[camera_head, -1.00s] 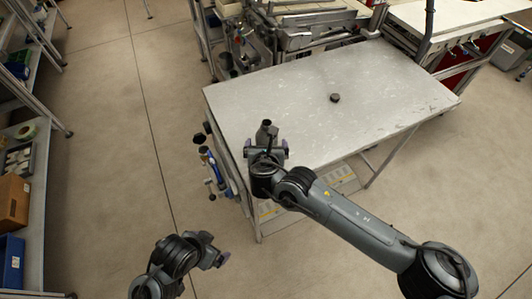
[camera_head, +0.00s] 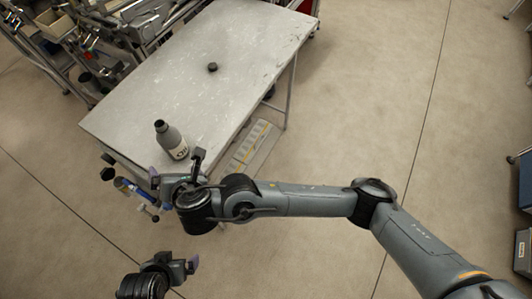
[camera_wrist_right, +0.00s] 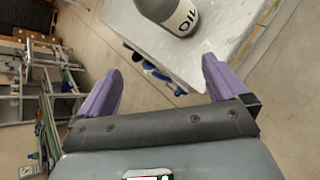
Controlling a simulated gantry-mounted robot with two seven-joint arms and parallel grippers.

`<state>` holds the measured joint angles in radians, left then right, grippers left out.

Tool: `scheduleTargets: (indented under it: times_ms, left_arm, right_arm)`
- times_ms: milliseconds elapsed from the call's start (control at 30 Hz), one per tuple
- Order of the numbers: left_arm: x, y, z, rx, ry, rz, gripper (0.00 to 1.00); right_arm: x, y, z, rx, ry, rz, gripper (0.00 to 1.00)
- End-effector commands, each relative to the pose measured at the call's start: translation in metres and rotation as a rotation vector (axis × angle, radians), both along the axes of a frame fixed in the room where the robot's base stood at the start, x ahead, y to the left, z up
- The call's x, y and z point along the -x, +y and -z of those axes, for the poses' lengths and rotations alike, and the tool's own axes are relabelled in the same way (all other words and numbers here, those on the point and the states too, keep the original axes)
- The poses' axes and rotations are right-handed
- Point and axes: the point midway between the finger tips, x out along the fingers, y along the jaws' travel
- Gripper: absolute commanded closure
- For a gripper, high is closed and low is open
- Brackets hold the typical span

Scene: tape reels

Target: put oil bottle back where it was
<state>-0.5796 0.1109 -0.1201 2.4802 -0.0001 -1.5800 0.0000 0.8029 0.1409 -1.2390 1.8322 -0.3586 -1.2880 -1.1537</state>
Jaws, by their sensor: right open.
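The oil bottle (camera_head: 168,136) is grey with a dark cap and a white label reading OIL. It stands upright on the near corner of the metal table (camera_head: 150,95). My right gripper (camera_head: 178,178) is open and empty, just off that corner on the near side of the bottle. In the right wrist view the bottle (camera_wrist_right: 163,12) is beyond the open purple fingers (camera_wrist_right: 162,68), apart from them, with its top cut off. My left gripper (camera_head: 186,266) is low at the bottom left, off the table; its jaw opening is unclear.
A small dark round object (camera_head: 212,67) lies on the table, which is otherwise clear. Blue-handled tools (camera_head: 132,190) hang at the table's near end. Machinery (camera_head: 100,55) stands along the far left side. Open floor lies to the right, with blue boxes (camera_head: 523,185) at the right edge.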

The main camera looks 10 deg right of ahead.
Motion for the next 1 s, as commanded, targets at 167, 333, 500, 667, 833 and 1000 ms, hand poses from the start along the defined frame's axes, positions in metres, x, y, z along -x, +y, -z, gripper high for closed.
scheduleTargets:
  times_ms: [167,333,500,667,833,1000]
  left_arm:
    - [0.000,0.001,0.000,-0.001,0.000,0.001,0.00]
    - [0.000,0.002,0.000,-0.007,0.000,0.004,0.00]
    - [0.000,0.003,0.000,-0.012,0.000,0.008,0.00]
    - [0.000,0.004,0.000,-0.015,0.001,0.010,0.00]
    - [0.000,0.003,0.000,-0.014,0.001,0.009,0.00]
    - [0.000,0.002,0.000,-0.010,0.001,0.006,0.00]
  right_arm:
    - [0.026,-0.034,0.005,-0.421,0.324,0.352,0.00]
    - [0.040,-0.100,0.026,-0.757,0.591,0.775,0.00]
    - [0.069,-0.189,0.065,-1.026,0.776,1.262,0.00]
    - [0.113,-0.271,0.100,-1.196,0.832,1.700,0.00]
    - [0.159,-0.334,0.121,-1.300,0.797,2.039,0.00]
    - [0.186,-0.366,0.127,-1.347,0.748,2.213,0.00]
